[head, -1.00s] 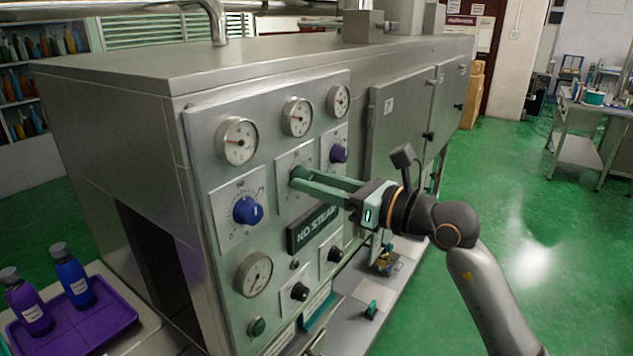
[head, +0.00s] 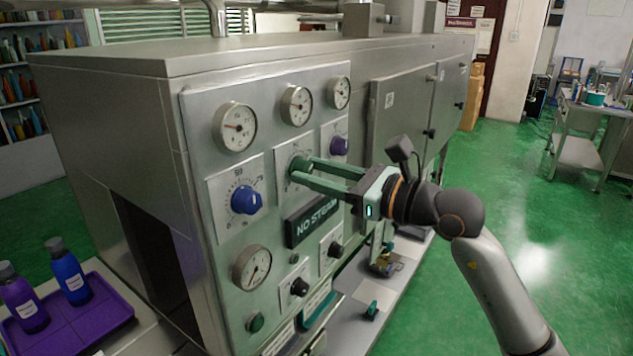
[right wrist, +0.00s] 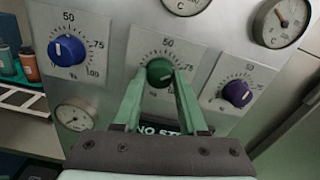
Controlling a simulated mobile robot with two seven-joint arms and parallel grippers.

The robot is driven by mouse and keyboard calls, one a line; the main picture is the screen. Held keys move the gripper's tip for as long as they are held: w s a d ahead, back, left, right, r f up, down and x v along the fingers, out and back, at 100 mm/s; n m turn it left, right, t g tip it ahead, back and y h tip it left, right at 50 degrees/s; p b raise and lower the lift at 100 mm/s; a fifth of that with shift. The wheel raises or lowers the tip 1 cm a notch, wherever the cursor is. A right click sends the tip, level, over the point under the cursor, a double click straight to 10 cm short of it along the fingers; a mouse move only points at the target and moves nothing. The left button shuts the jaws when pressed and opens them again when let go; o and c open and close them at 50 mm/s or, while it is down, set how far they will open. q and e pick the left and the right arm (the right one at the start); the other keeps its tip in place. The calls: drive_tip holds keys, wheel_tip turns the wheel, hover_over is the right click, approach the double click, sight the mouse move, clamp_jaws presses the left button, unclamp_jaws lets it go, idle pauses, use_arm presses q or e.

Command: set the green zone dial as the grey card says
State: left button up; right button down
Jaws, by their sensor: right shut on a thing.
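The green zone dial (right wrist: 160,72) is on a white scale plate on the front of the steel machine, between a blue dial and a purple dial. In the head view the green dial (head: 299,166) is partly covered by my right gripper. My right gripper (right wrist: 163,80) has its green fingers closed on the two sides of the dial. The scale shows 50 at the top; the dial's own pointer mark is not clear. I cannot make out the grey card or its writing. My left gripper is not in view.
The blue dial (head: 246,200) and purple dial (head: 339,146) flank the green one. Gauges (head: 297,105) sit above, and a NO STEAM sign (head: 314,221) and black knobs (head: 299,287) below. A purple tray (head: 105,312) with bottles stands lower left.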

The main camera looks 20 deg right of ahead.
drive_tip(key=n+b, duration=0.8)
drive_tip(key=n, duration=0.1)
drive_tip(key=shift+f+n, duration=0.1)
drive_tip(key=shift+n, duration=0.3)
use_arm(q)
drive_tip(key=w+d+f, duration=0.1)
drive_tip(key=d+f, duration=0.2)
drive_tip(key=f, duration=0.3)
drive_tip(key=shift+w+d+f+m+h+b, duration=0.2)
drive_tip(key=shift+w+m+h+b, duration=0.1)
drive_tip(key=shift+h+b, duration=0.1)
use_arm(e)
drive_tip(key=shift+n, duration=0.3)
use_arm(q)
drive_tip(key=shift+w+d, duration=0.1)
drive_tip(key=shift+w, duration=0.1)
use_arm(e)
drive_tip(key=c, duration=0.7)
unclamp_jaws()
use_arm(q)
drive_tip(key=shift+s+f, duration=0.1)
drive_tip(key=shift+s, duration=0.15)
use_arm(e)
drive_tip(key=shift+o, duration=1.3)
